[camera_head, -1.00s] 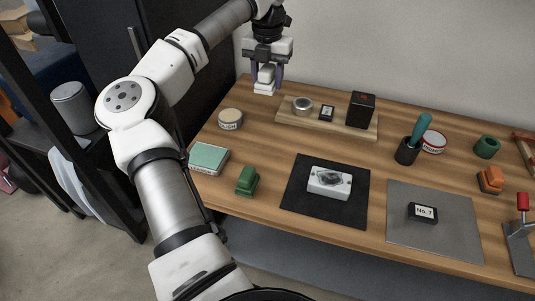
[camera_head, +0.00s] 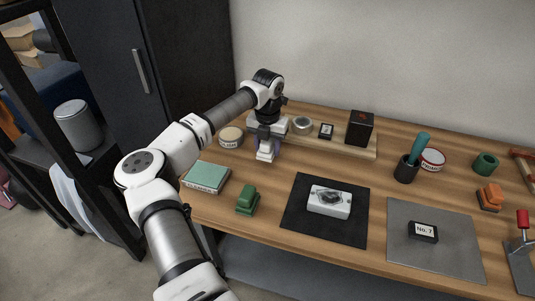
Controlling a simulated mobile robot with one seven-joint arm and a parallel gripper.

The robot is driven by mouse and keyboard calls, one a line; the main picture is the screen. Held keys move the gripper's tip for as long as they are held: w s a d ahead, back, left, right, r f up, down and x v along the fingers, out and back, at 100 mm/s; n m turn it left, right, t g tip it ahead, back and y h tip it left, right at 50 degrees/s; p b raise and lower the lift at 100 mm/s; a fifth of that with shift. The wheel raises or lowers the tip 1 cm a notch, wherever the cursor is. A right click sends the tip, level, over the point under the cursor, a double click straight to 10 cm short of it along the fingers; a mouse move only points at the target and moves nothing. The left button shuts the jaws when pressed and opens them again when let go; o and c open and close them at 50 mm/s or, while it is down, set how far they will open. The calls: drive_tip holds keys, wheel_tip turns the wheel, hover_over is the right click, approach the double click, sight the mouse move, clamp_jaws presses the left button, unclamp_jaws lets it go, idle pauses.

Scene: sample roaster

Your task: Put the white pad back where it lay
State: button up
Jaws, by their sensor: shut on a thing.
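The white pad (camera_head: 265,155) is in my gripper (camera_head: 267,148), which is shut on it. It is a small block with a narrower upper part, and the fingers hide some of it. My gripper points down over the left part of the wooden table (camera_head: 225,210), in front of the plank's left end. The pad looks close to the tabletop, but I cannot tell whether it touches. A green pad (camera_head: 246,203) of similar shape stands on the table nearer the front. An orange pad (camera_head: 489,199) stands at the far right.
A plank (camera_head: 345,147) with a tin, a small framed piece and a black box (camera_head: 360,128) lies behind the gripper. A green-topped box (camera_head: 206,178) and a round tin (camera_head: 230,136) are to the left. A black mat (camera_head: 300,231) with a white block is in front right.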

sight(268, 155)
drive_tip(key=shift+f, duration=1.9)
drive_tip(key=shift+f, duration=0.1)
drive_tip(key=o, duration=1)
drive_tip(key=shift+c, duration=0.2)
wheel_tip(268, 155, up, 12)
drive_tip(key=shift+f+b, duration=0.1)
drive_tip(key=shift+b, duration=0.6)
drive_tip(key=shift+r, duration=0.25)
drive_tip(key=shift+d, duration=0.2)
